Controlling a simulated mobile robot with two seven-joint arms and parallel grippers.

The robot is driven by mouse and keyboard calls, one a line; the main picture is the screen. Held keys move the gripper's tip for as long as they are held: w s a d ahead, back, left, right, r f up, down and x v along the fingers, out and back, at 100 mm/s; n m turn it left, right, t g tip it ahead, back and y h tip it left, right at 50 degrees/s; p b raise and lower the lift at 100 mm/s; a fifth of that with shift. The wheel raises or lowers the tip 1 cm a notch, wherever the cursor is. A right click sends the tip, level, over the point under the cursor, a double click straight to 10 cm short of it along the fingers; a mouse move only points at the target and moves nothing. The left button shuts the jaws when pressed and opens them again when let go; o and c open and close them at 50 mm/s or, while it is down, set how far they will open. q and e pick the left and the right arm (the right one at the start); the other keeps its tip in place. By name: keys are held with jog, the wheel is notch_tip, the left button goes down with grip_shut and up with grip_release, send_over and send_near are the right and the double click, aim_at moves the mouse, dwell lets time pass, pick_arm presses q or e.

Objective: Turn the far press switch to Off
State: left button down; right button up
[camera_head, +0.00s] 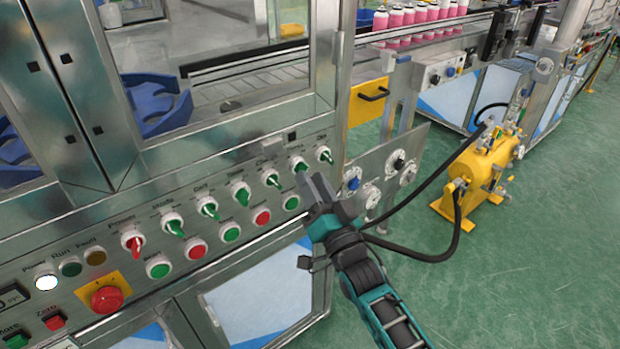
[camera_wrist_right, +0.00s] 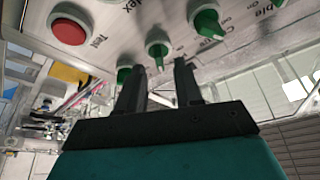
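A row of rotary switches runs along the tilted control panel (camera_head: 218,245). Its labels are too small to read surely, so I cannot tell which one is the far press switch. Near the row's right end are a green-handled switch (camera_head: 300,164) and the last green-handled switch (camera_head: 325,155). My right gripper (camera_head: 309,183) is in front of this end of the panel. In the right wrist view its two fingers (camera_wrist_right: 160,78) are apart and empty, with a green switch (camera_wrist_right: 158,51) just beyond the gap. Contact cannot be told. My left gripper is out of view.
Green and red push buttons (camera_head: 262,217) sit below the switches. A red emergency stop (camera_head: 107,299) is at the lower left. Another green switch (camera_wrist_right: 207,23) is close by in the wrist view. A yellow tank (camera_head: 478,170) with black hoses stands right; green floor is open there.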

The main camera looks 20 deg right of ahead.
jog(key=shift+x, duration=0.85)
grip_shut()
